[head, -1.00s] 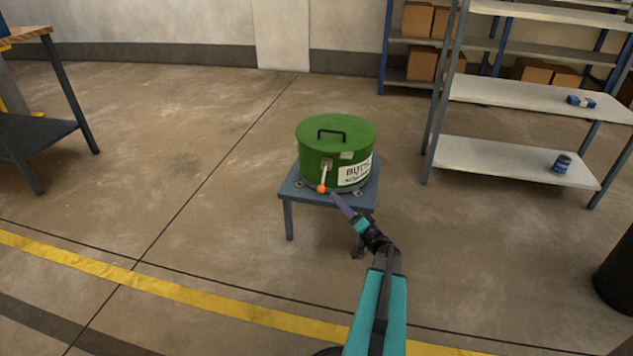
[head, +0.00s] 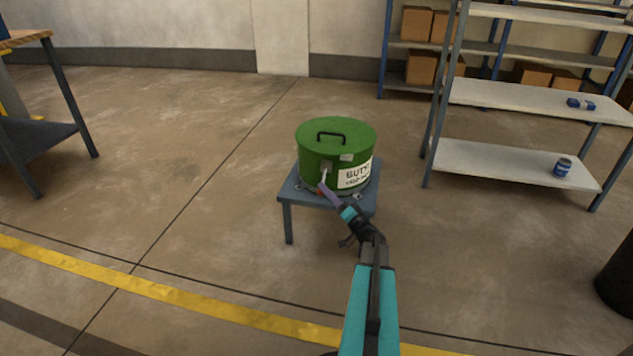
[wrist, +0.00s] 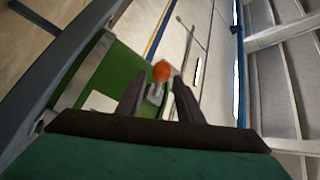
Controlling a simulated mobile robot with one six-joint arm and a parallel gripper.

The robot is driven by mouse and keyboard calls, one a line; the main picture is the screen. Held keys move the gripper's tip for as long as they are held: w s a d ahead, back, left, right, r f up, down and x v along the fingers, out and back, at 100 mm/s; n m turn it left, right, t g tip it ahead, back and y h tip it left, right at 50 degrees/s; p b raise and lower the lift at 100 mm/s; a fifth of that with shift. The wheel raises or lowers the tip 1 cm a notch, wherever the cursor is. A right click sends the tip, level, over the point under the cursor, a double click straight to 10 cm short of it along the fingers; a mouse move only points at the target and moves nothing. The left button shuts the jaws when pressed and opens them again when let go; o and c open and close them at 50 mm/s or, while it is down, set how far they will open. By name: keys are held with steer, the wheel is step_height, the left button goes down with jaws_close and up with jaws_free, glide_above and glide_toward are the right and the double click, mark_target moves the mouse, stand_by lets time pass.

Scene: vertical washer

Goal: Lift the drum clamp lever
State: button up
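The green drum (head: 312,157) with a black lid handle stands on a small grey-blue stand (head: 340,200). The clamp lever (head: 324,174) hangs down on its front side from a small bracket. Its orange knob is mostly hidden behind my gripper (head: 323,188) in the head view. In the wrist view, the orange knob (wrist: 161,71) shows between the two dark fingertips of my gripper (wrist: 158,88), with a gap on each side. The fingers are open, and I see no contact with the knob. The green drum side (wrist: 85,75) lies behind to the left.
A shelf rack (head: 510,163) with a blue can (head: 562,167) stands at the right, with cardboard boxes (head: 421,66) behind. A workbench (head: 45,125) is at the left. A dark cylinder (head: 616,270) stands at the right edge. The floor around the stand is clear.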

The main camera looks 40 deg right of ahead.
steer(key=b+x, duration=0.1)
steer(key=x, duration=0.6)
steer(key=shift+w, duration=0.2)
steer(key=shift+r, duration=0.1)
